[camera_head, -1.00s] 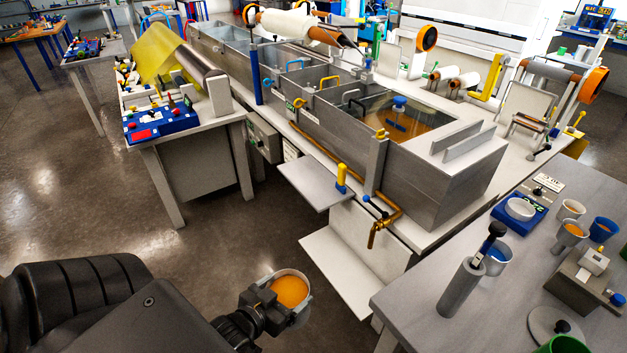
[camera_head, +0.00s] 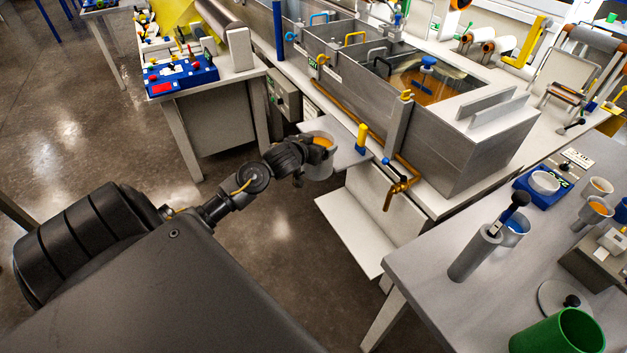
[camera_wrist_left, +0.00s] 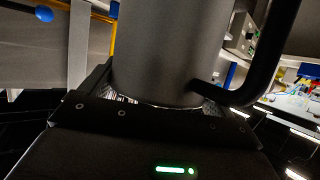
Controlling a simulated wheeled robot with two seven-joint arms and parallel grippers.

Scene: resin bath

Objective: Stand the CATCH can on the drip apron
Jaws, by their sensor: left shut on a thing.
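My left gripper (camera_head: 300,165) is shut on a grey metal can (camera_head: 318,168) with orange liquid inside, and no label on it can be read. In the left wrist view the can (camera_wrist_left: 170,50) fills the middle, upright between the jaws, with a dark curved handle at its right. The can is at the left end of the drip apron (camera_head: 345,155), a pale flat shelf on the tank's front. Whether the can touches the apron cannot be told. My right gripper is not in view.
A brass tap (camera_head: 398,187) hangs from the steel tank (camera_head: 455,165). A lower white panel (camera_head: 365,220) lies below. The right bench (camera_head: 425,275) holds cups and a green container (camera_head: 560,332).

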